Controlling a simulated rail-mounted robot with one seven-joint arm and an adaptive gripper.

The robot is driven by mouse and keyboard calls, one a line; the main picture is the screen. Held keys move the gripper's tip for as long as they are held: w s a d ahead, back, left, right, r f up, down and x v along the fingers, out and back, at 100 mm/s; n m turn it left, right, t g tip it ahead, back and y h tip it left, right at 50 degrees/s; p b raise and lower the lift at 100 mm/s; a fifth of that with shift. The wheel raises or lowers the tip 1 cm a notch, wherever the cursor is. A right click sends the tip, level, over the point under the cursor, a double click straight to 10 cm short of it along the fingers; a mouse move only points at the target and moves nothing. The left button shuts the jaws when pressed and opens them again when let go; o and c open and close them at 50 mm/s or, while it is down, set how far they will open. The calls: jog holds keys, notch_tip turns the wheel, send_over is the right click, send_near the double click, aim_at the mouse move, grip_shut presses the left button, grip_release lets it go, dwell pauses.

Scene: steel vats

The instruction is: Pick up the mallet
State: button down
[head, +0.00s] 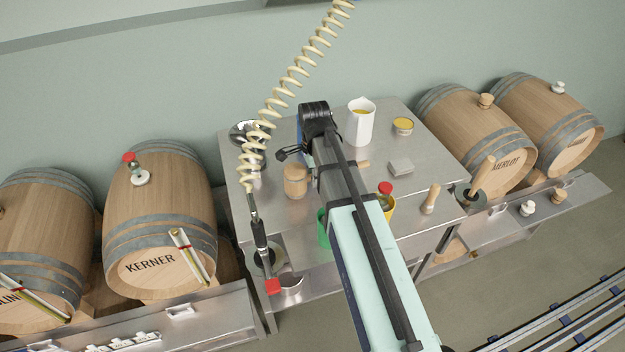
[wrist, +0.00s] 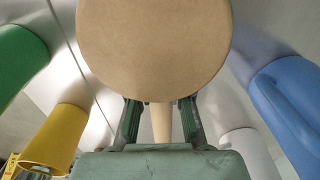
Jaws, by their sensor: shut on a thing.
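The wooden mallet shows in the head view as a short, pale cylindrical head (head: 295,180) at the left of my arm, with its handle end (head: 364,163) at the right. In the wrist view its round tan face (wrist: 155,45) fills the top middle, and the handle (wrist: 161,124) runs below it. My gripper (wrist: 160,108) is shut on the handle, a finger on each side. In the head view my arm hides the fingers and the middle of the handle. I cannot tell whether the mallet touches the steel top (head: 425,150).
A coiled hose (head: 285,92) hangs left. Barrels (head: 160,220) flank the vat.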

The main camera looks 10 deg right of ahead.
notch_tip(320, 180, up, 19)
jog(key=b, duration=0.3)
dwell(0.3)
jog(key=c, duration=1.8)
grip_release()
jog(key=shift+c, duration=0.2)
grip_shut()
